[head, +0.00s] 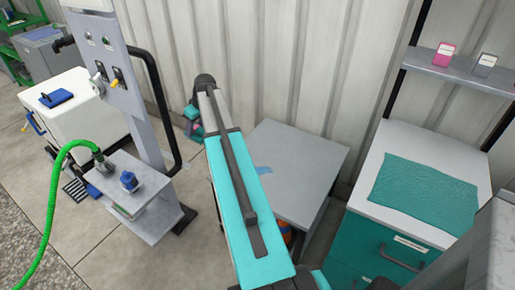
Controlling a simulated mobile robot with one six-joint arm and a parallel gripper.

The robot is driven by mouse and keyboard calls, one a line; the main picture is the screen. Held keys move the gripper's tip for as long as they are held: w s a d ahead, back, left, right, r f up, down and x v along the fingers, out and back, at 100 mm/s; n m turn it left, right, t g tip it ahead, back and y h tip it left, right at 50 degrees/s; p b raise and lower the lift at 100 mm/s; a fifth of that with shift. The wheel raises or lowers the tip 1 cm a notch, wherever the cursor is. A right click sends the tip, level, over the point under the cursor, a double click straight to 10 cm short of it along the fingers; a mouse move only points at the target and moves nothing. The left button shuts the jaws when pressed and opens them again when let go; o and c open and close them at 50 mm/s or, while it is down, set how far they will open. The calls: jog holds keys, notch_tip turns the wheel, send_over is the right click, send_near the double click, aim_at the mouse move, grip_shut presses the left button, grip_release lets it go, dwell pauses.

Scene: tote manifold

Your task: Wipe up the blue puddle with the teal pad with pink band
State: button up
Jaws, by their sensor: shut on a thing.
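The blue puddle (264,169) shows as a small patch on the grey tabletop (305,155), just right of my arm. My arm crosses in front of the table and hides part of the top, so the puddle's full extent cannot be told. A small teal and pink shape (192,125) shows low by the wall, left of my arm's far joint. It is too small and too covered to tell whether it is the teal pad with pink band.
A teal cabinet (375,245) with a teal sheet (425,190) on top stands at the right, below a wall shelf (460,68). At the left are a grey panel post (125,95) with a green hose (55,190) and a white box (85,105).

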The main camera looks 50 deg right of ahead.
jog(key=s+d+f+b, duration=0.2)
jog(key=s+d+f, duration=0.5)
jog(key=d, duration=0.5)
jog(key=s+d+f+b, duration=0.3)
jog(key=s+d+f, duration=0.4)
jog(key=d+f, duration=0.5)
jog(key=shift+d, duration=0.55)
